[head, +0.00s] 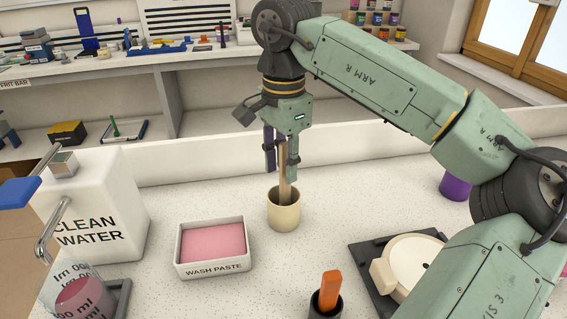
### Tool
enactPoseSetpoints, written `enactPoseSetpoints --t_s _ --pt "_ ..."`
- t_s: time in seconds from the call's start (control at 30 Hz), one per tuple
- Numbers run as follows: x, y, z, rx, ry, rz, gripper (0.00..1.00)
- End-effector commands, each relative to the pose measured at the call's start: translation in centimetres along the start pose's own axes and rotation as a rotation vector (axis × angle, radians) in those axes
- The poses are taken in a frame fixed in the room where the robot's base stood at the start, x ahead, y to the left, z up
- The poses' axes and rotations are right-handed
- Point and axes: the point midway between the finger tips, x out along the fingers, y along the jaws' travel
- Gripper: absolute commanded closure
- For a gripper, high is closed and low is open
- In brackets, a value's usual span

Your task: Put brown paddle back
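A flat light-brown paddle (284,183) stands almost upright with its lower end inside a cream cup (284,214). The cup's wall hides that end. My gripper (282,172) points down above the cup, with its two fingers on either side of the paddle's upper part. The left finger looks dark and the right one green. Whether both fingers press on the paddle cannot be told from this one view.
A white wash paste tray (212,270) with a pink block is left of the cup. A clean water container (112,205) and a beaker (78,298) stand further left. An orange-handled tool (330,290) stands in a dark holder in front. A cream disc (410,262) lies right.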

Motion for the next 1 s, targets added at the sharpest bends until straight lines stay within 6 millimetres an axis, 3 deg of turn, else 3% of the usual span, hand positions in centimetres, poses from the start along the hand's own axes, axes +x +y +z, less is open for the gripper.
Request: enactPoseSetpoints --t_s 0.5,0.7,1.0 --pt "-10.1 0.0 -0.1 0.003 0.003 0.0 0.71" --pt "-11.6 0.0 0.0 0.0 0.001 0.0 0.71" --pt "-11.7 0.0 0.0 -0.001 0.0 -0.001 0.71"
